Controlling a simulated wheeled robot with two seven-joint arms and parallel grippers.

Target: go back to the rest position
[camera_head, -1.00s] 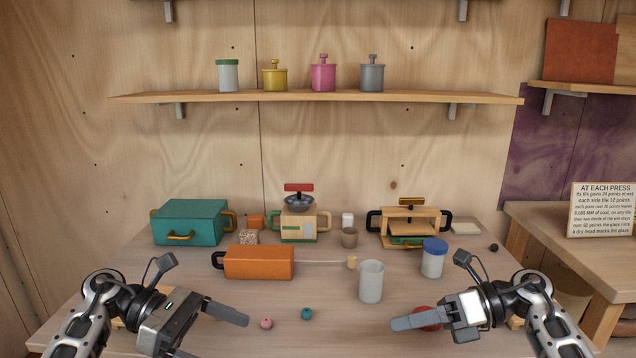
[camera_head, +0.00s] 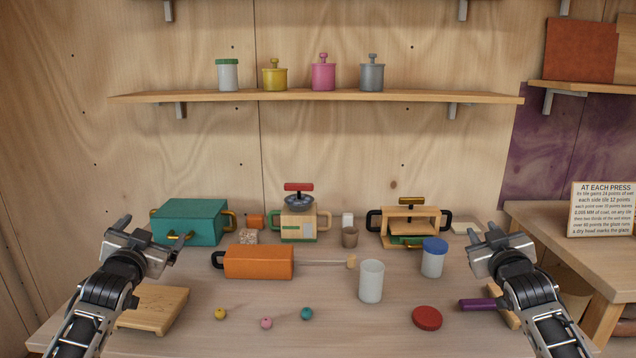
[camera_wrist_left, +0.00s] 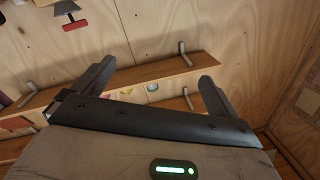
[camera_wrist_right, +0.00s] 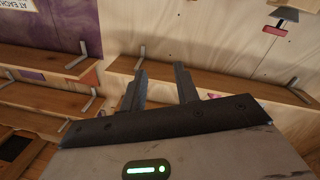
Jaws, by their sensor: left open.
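My left gripper (camera_head: 150,236) is raised at the left of the table, in front of the teal box. In the left wrist view its two fingers (camera_wrist_left: 158,75) stand wide apart with nothing between them. My right gripper (camera_head: 492,236) is raised at the right side, near the table's right edge. In the right wrist view its fingers (camera_wrist_right: 160,72) are parted by a smaller gap, with nothing between them. Both grippers point up and towards the back wall.
The table holds a teal box (camera_head: 190,222), an orange box (camera_head: 258,262), a grey-white cup (camera_head: 371,282), a blue-lidded jar (camera_head: 433,260), a red disc (camera_head: 427,318), a purple rod (camera_head: 480,304), a wooden board (camera_head: 153,309) and small balls. A shelf (camera_head: 320,97) crosses the wall behind.

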